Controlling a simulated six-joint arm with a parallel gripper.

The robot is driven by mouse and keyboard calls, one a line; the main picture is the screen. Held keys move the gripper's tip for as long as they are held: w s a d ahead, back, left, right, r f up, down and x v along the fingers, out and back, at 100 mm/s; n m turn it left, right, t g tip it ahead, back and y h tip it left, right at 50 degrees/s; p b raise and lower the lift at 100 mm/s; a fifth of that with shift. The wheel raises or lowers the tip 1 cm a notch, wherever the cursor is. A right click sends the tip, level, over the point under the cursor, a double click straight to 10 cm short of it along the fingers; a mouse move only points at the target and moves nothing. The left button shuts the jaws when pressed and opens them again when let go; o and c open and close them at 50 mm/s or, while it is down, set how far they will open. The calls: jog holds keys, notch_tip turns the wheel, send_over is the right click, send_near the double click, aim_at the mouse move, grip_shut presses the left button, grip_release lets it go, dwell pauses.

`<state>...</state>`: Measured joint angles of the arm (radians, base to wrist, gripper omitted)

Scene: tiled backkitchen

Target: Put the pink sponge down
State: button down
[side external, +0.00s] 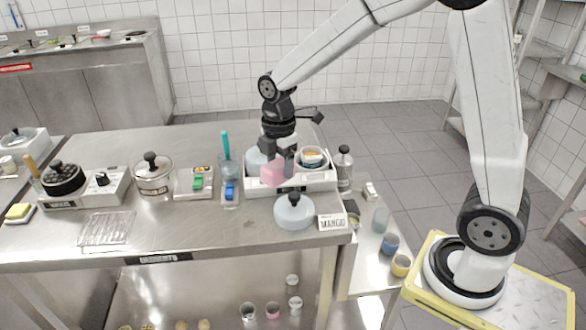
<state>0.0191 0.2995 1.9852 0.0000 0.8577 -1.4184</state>
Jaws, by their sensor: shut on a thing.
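The pink sponge (274,174) is a small pink block. My gripper (284,168) is shut on it at the right part of the steel table (205,235). The sponge shows at the front of the white tray (262,187), seemingly above its near side. I cannot tell whether it touches anything below. My fingers hide part of the sponge's right side.
A bowl with yellow contents (313,157) stands in the tray. A pale blue lidded pot (294,212) and a MANGO sign (332,222) stand in front. A glass with a teal-handled tool (226,160) is left. The table's front middle is clear.

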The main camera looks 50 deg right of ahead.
jog(key=s+d+m, duration=0.7)
jog(key=s+d, duration=1.1)
jog(key=s, duration=0.1)
notch_tip(320, 180, down, 33)
jog(key=shift+a, duration=0.2)
dwell(0.4)
jog(key=shift+f, duration=0.15)
jog(key=shift+f, duration=2.15)
jog(key=shift+f, duration=1.8)
